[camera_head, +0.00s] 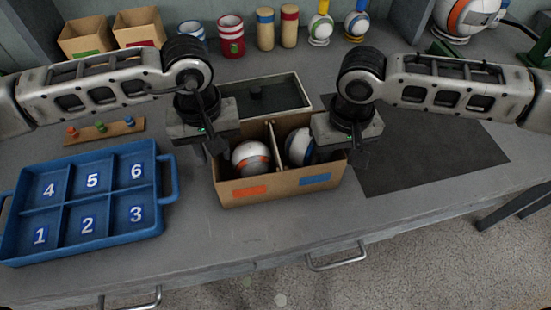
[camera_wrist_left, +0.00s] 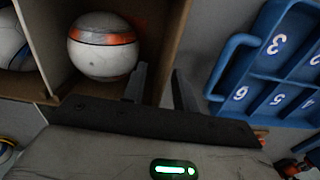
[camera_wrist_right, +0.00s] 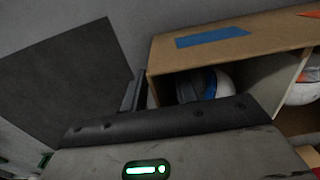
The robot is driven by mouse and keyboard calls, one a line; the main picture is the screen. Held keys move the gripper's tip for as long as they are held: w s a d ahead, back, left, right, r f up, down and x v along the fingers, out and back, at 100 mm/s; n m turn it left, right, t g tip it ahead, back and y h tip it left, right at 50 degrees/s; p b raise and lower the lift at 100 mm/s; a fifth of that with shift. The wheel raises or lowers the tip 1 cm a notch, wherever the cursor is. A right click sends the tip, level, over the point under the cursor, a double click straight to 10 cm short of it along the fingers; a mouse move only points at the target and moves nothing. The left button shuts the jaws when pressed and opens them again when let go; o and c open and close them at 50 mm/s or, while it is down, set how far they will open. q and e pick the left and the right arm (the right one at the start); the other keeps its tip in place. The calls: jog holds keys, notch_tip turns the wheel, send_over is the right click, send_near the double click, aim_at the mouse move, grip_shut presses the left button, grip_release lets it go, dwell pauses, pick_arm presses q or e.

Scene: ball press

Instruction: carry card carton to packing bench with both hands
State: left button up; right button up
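The card carton (camera_head: 283,188) stands upright on the grey bench, with an orange and a blue label on its front. A divider splits it, with an orange-striped white ball (camera_head: 251,158) at left and a blue-and-white ball (camera_head: 299,147) at right. My left gripper (camera_head: 215,148) is at the left wall. In the left wrist view its fingers (camera_wrist_left: 160,88) stand apart on either side of the wall. My right gripper (camera_head: 355,157) is at the right wall. In the right wrist view its fingers (camera_wrist_right: 138,92) are beside the wall edge, their gap unclear.
A blue numbered tray (camera_head: 80,242) lies left of the carton. A dark mat (camera_head: 430,155) lies to the right. A grey open box (camera_head: 262,98) is behind the carton. Cans, cylinders and small cartons line the back. The bench's front edge (camera_head: 330,238) is close.

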pick_arm(q)
jog(key=shift+f, duration=0.2)
pick_arm(e)
jog(key=shift+f, duration=0.2)
pick_arm(q)
grip_shut()
pick_arm(e)
grip_shut()
jog(key=shift+r, duration=0.1)
